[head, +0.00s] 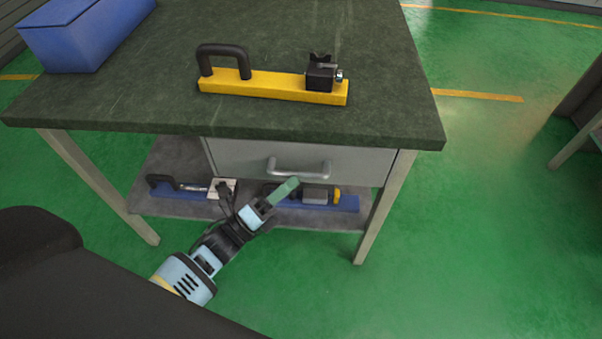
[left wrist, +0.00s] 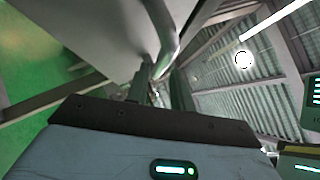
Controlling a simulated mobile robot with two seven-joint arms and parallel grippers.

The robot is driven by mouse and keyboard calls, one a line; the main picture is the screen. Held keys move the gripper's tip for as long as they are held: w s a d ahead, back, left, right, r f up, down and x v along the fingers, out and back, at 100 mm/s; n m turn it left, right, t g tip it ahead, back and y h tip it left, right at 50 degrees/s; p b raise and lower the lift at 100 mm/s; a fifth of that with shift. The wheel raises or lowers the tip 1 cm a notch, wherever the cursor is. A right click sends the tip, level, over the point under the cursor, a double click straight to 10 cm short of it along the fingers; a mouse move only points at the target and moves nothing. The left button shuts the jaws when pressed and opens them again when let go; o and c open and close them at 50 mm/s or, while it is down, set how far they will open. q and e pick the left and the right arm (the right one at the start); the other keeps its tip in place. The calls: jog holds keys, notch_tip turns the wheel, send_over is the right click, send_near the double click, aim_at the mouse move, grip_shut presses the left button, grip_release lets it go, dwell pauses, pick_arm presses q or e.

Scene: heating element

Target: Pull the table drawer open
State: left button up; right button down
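The grey table drawer (head: 230,158) sits under the dark green tabletop, and its front looks flush with the frame. Its silver bar handle (head: 300,167) runs across the front. My left gripper (head: 256,190) is just below and in front of the handle, with its fingers spread apart. The green fingertip lies close under the handle's middle; I cannot tell if it touches. In the left wrist view the handle (left wrist: 166,32) curves down toward the fingertips (left wrist: 160,85), and its lower end is partly hidden. My right gripper is not in view.
A blue box (head: 75,35) and a yellow bar tool (head: 270,86) with a black handle rest on the tabletop (head: 380,90). The lower shelf (head: 180,155) holds blue tools (head: 345,203). Table legs (head: 384,205) flank the drawer. Green floor in front and at right is clear.

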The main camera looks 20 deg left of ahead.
aim_at(301, 173)
pick_arm(q)
jog(key=shift+x, duration=1.85)
jog(key=shift+c, duration=0.4)
grip_shut()
